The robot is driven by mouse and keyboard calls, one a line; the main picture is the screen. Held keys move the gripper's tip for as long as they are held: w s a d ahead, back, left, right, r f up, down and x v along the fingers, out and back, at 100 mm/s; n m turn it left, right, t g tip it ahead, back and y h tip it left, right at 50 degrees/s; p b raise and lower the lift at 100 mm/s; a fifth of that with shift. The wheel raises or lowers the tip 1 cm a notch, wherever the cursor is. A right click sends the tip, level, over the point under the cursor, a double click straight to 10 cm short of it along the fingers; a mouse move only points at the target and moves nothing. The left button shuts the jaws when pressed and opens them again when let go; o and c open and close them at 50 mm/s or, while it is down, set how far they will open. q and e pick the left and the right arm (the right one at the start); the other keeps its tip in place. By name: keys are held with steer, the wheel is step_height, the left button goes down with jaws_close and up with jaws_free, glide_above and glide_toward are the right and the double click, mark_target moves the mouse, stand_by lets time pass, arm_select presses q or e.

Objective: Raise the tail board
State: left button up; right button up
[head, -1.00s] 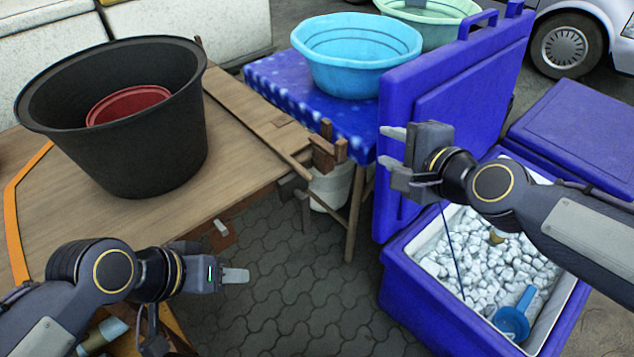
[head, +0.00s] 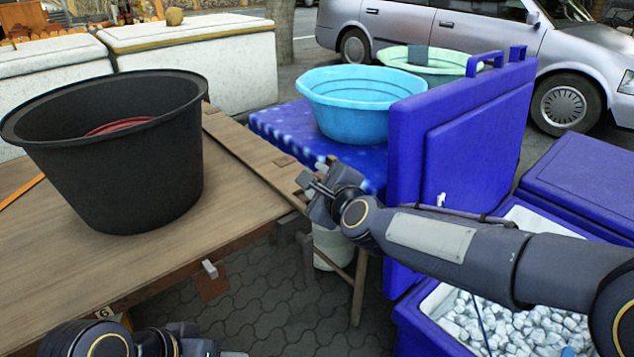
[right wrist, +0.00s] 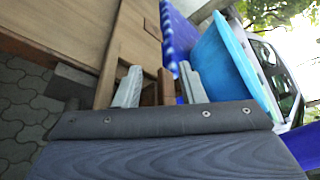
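A wooden board (head: 245,145), apparently the tail board, lies flat along the right end of the wooden cart bed (head: 100,265). Dark hinge-like pieces sit near its near end. It also shows in the right wrist view (right wrist: 137,38), running away from my right gripper. My right gripper (head: 316,180) is at the board's near right corner. In the right wrist view its two fingers (right wrist: 160,86) are apart, with brown wooden posts (right wrist: 166,88) showing between them; contact cannot be told. My left gripper (head: 215,353) is low at the bottom edge, mostly cut off.
A black tub (head: 110,160) stands on the cart bed. A light-blue basin (head: 360,105) stands on a blue-covered table (head: 275,125) beside the board. A blue cooler's raised lid (head: 460,150) stands close to my right forearm. Paving (head: 275,310) below is open.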

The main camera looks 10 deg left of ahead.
steer(key=shift+w+a, duration=0.1)
steer(key=shift+w, duration=0.05)
steer(key=shift+c, duration=0.5)
jaws_close()
stand_by(0.9)
